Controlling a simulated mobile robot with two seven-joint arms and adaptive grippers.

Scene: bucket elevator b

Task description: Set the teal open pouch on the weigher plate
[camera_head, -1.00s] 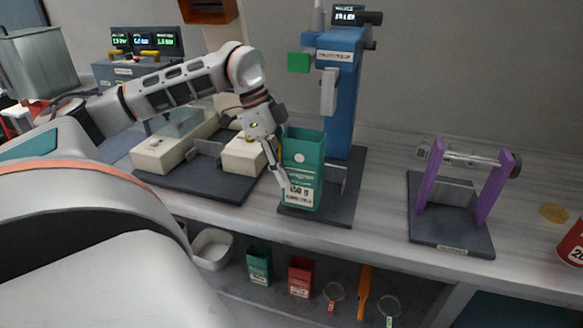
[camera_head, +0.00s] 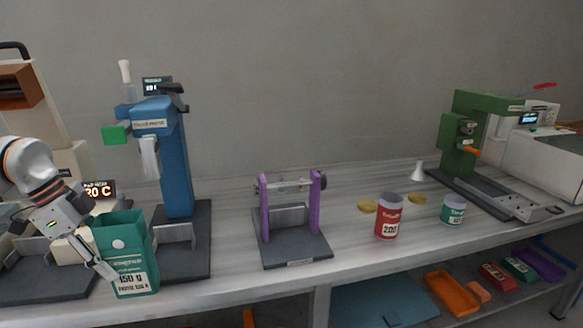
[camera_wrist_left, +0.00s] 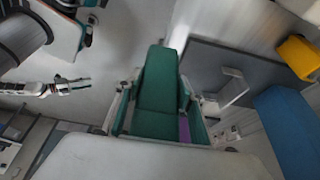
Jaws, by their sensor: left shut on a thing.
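The teal open pouch (camera_head: 135,272) is upright with its mouth up and a white label reading 150 g. It is in front of the left part of the blue machine's dark base; I cannot tell whether it touches anything beneath. My left gripper (camera_head: 108,270) is shut on it from the left. In the left wrist view the pouch (camera_wrist_left: 158,95) lies between the fingers of the left gripper (camera_wrist_left: 155,112). A jaw-like part shows at the left of that view, possibly my right gripper (camera_wrist_left: 68,87); its state is unclear. No plate is clearly marked as the weigher's.
A blue machine (camera_head: 172,150) stands behind the pouch. A purple-posted stand (camera_head: 292,220), a red tub (camera_head: 389,216) and a teal tub (camera_head: 453,209) stand farther right. A green machine (camera_head: 466,135) and a white machine with a display (camera_head: 545,155) are at far right.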

